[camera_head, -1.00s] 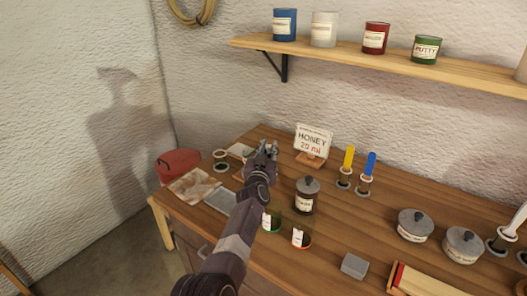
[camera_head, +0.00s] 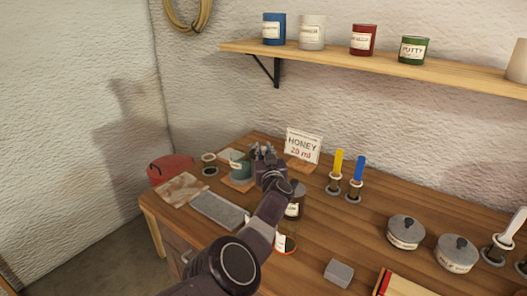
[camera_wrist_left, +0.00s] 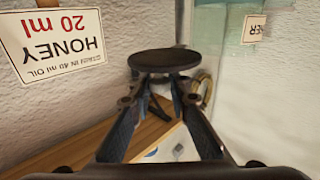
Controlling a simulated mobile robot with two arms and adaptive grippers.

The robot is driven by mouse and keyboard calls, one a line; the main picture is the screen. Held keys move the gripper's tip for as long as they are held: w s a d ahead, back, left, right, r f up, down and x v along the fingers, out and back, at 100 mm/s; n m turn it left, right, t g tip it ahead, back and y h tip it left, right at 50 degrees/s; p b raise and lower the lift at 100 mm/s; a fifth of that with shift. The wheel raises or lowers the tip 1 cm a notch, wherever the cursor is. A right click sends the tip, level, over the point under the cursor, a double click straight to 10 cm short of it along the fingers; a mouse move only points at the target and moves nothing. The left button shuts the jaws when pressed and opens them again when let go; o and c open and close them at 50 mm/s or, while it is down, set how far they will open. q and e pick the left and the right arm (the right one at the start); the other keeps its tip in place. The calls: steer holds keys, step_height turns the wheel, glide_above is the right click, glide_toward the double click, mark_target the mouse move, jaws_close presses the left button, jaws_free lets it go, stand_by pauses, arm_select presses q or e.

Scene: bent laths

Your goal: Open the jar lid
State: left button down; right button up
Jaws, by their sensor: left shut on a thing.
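My left gripper (camera_head: 263,150) is shut on a dark round lid, held above the left part of the bench. In the left wrist view, which is upside down, the lid (camera_wrist_left: 165,60) sits at the fingertips (camera_wrist_left: 165,78) as a flat dark disc. A teal glass jar (camera_head: 240,168) stands on a small wooden square just left of the gripper. Part of a pale glass jar (camera_wrist_left: 225,40) shows beside the lid in the wrist view; it looks like the same one. The head view does not clearly show the jar's top. My right gripper is out of view.
The honey sign (camera_head: 303,145) stands close right of the gripper. A dark jar (camera_head: 294,206) is partly hidden by my arm. A metal tray (camera_head: 215,210) lies in front. Bare bench (camera_head: 330,225) shows at mid-right.

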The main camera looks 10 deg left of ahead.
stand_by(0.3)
arm_select(q)
steer(key=c, duration=1.8)
jaws_free()
steer(key=shift+r, duration=0.1)
